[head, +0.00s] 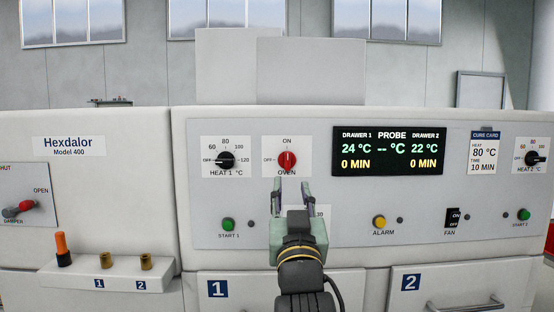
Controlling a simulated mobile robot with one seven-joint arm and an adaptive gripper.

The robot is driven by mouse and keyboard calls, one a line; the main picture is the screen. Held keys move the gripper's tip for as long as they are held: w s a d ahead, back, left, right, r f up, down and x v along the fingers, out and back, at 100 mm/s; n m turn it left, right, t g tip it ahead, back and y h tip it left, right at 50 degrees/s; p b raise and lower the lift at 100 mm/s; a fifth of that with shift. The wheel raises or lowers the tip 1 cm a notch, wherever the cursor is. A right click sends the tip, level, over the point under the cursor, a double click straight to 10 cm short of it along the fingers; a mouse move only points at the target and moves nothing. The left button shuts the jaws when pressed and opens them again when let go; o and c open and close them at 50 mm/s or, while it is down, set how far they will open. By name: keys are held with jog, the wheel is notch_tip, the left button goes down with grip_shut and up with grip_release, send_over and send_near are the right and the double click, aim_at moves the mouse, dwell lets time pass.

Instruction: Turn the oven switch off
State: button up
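The oven switch (287,160) is a red rotary knob on a white plate marked ON at the top, OFF at the left and OVEN below. The knob's handle stands upright, in line with ON. My gripper (291,184) is just below the knob in the head view, with its two grey fingers pointing up toward it. The fingers are apart and nothing shows between them. I cannot tell how far the fingertips are from the panel. My gripper partly hides a dial plate below the oven switch.
The HEAT 1 dial (226,160) is close at the left. The display (389,151) is at the right. Below are the green START 1 button (228,224), the yellow ALARM button (379,222) and the FAN switch (452,218). A shelf (70,272) juts out at lower left.

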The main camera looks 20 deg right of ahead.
aim_at(288, 160)
jog(key=p+x, duration=0.3)
jog(key=x, duration=0.7)
jog(key=shift+w+p, duration=0.25)
jog(key=shift+p, duration=0.05)
grip_shut()
